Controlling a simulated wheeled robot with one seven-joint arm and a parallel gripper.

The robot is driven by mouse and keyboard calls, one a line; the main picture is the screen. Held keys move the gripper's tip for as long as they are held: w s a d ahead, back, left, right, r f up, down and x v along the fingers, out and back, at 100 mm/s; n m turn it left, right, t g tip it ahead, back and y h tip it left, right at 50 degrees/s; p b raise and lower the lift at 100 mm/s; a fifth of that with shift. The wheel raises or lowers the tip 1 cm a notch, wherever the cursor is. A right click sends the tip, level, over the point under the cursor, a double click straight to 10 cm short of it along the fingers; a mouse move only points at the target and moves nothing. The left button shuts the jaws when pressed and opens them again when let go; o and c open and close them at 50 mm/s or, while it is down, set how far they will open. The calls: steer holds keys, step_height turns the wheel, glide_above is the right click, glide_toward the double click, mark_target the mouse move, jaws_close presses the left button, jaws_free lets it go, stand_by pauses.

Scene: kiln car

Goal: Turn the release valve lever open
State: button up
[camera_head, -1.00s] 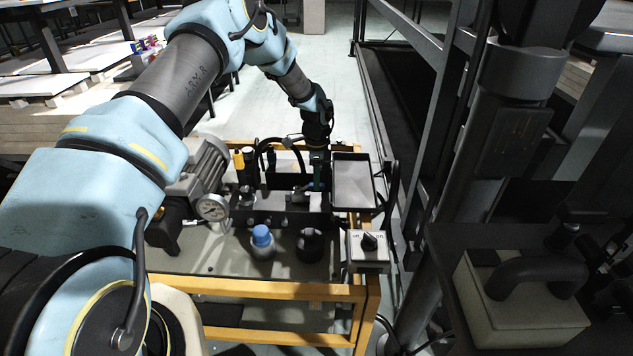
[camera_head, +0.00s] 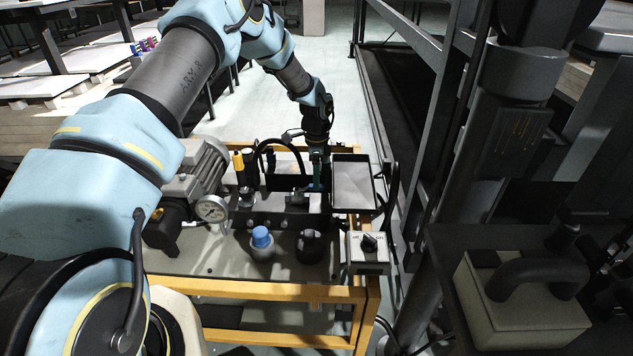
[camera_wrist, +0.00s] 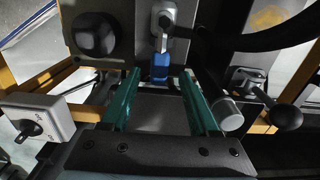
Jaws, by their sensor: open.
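The lever with a blue grip (camera_wrist: 160,67), which I take for the release valve lever, shows at the top middle of the wrist view. Its metal shank runs up to a grey valve block. My gripper (camera_wrist: 160,74) is open, with one green finger on each side of the blue grip. Gaps show between the grip and both fingers, and I see no contact. In the head view my gripper (camera_head: 317,165) points down at the back right of the hydraulic unit (camera_head: 270,220). The lever cannot be made out clearly there.
A switch box with a black knob (camera_head: 369,243) stands at the unit's front right, below a grey tray (camera_head: 354,187). A black ball-ended lever (camera_wrist: 285,117) lies right of my fingers. A pressure gauge (camera_head: 212,208) and blue-capped part (camera_head: 261,238) are farther left.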

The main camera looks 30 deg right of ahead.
step_height(320, 180, up, 9)
steer(key=shift+b, duration=0.45)
stand_by(0.5)
steer(key=s+a+r+n+p, duration=0.1)
steer(key=a+r+n, duration=0.35)
steer(key=a, duration=0.35)
steer(key=a+r+n+p, duration=0.25)
steer(key=a+r, duration=0.25)
steer(key=a, duration=0.3)
steer(key=s+a+r+n+p, duration=0.1)
steer(key=a+r+n, duration=0.3)
steer(key=a, duration=0.4)
steer(key=s+a+r+n+p, duration=0.1)
steer(key=s+a+r+n, duration=0.2)
steer(key=s+a+n, duration=0.2)
steer(key=s+a+r+n+t+p, duration=0.1)
steer(key=s+a+n, duration=0.5)
steer(key=a, duration=0.6)
steer(key=shift+s+r+n+t, duration=0.3)
steer(key=shift+s+r, duration=0.6)
steer(key=shift+s, duration=0.15)
